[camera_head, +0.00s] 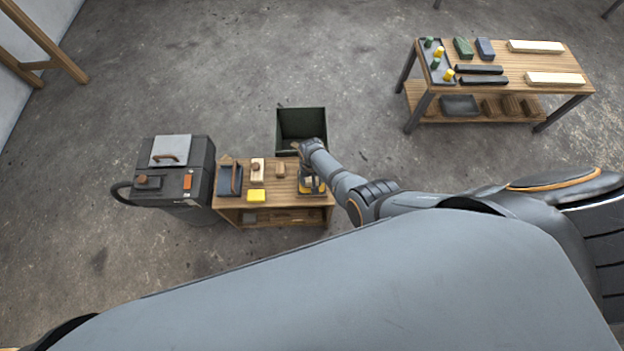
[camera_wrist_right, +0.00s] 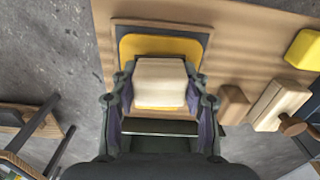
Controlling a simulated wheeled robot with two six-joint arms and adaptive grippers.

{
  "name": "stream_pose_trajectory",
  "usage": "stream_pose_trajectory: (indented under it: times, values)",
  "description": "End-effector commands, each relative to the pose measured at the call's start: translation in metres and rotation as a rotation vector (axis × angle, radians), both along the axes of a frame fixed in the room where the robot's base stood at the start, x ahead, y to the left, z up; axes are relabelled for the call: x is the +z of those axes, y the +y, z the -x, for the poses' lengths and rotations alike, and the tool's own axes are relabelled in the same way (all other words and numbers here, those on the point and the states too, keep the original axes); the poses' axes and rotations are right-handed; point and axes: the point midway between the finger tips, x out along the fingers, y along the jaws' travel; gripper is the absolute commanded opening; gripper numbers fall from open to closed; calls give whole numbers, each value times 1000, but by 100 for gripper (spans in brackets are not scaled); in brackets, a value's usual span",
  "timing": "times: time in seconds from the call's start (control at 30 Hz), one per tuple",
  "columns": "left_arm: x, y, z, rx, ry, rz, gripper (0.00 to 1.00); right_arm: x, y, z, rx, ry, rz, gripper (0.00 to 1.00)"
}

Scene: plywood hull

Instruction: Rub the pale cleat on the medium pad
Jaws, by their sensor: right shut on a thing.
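My right gripper (camera_wrist_right: 160,95) is shut on the pale cleat (camera_wrist_right: 160,80), a light wood block held between its two fingers. The yellow pad (camera_wrist_right: 160,46) lies under and beyond the cleat on a dark backing; the cleat covers part of it. I cannot tell whether cleat and pad touch. In the head view the right gripper (camera_head: 309,180) is over the right end of the low wooden table (camera_head: 284,203), with a yellow edge of the pad (camera_head: 305,190) showing below it. My left gripper is not in view.
On the table are a yellow block (camera_head: 257,196), a small brown block (camera_head: 280,170), a pale block with a brown knob (camera_head: 257,171) and a blue item (camera_head: 230,180). A dark bin (camera_head: 302,128) stands behind, a dark machine (camera_head: 180,180) left, a stocked bench (camera_head: 500,68) far right.

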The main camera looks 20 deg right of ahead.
Motion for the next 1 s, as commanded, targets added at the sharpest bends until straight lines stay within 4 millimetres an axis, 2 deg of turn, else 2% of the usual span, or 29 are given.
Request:
stream_pose_trajectory:
  times: [1.0]
  values:
    - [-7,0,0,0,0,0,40,-8,-1,0,0,0,0,6]
